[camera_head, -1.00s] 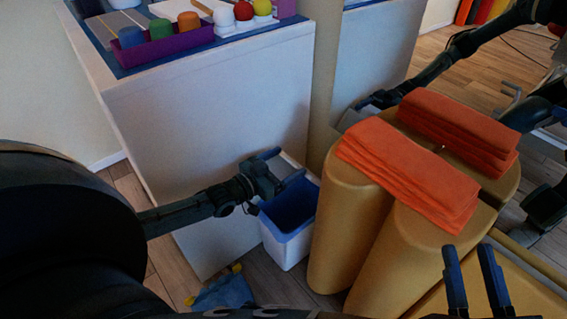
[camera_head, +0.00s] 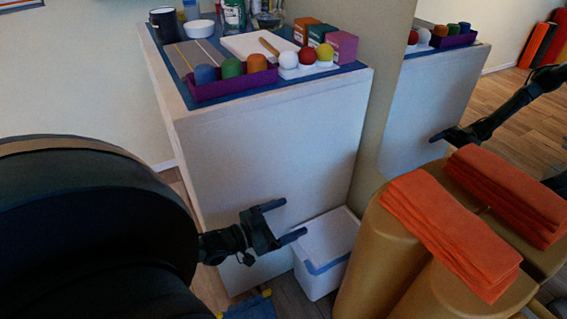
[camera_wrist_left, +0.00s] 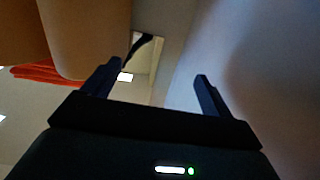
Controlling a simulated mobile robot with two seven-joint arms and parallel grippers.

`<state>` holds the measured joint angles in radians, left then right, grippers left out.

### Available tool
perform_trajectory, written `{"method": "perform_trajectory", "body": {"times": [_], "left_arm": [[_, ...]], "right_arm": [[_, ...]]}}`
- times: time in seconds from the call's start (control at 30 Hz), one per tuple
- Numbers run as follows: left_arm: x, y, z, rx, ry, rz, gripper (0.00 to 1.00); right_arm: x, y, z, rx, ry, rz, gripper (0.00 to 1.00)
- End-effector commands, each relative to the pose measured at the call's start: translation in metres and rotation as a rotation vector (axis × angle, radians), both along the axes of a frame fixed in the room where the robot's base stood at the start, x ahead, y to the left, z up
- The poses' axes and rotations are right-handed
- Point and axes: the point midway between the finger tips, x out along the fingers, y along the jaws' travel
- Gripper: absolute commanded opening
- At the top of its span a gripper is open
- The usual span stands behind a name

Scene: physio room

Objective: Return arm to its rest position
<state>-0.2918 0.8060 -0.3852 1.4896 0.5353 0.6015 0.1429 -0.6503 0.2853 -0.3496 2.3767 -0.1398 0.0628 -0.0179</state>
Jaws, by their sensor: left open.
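My left gripper (camera_head: 293,218) is open and empty in the head view. It is in front of the white cabinet's side, at the upper left of a white bin (camera_head: 316,280). A white lid-like panel (camera_head: 329,235) covers most of the bin's top, and a blue strip shows at its front edge. I cannot tell whether a fingertip touches the panel. In the left wrist view both fingers of the left gripper (camera_wrist_left: 158,72) are apart with nothing between them. My right gripper is out of view.
The white cabinet (camera_head: 270,140) carries a purple tray (camera_head: 235,86) of coloured pieces and other items. Tan rolls (camera_head: 375,265) with folded orange towels (camera_head: 450,230) stand right of the bin. A blue and yellow cloth (camera_head: 250,306) lies on the floor. A mirror (camera_head: 405,120) reflects an arm.

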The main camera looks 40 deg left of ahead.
Motion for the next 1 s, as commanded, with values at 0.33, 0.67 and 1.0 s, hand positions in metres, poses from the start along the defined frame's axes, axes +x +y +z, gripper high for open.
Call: {"method": "perform_trajectory", "body": {"times": [0.33,0.67,1.0], "left_arm": [[-0.007,0.003,0.0,0.001,-0.001,0.0,0.85],[-0.006,0.003,0.001,0.0,-0.001,0.0,0.85],[-0.03,-0.063,0.067,-0.003,0.12,-0.025,0.85]], "right_arm": [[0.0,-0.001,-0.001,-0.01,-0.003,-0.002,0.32],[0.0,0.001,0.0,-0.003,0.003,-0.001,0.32],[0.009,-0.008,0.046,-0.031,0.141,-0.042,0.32]]}}
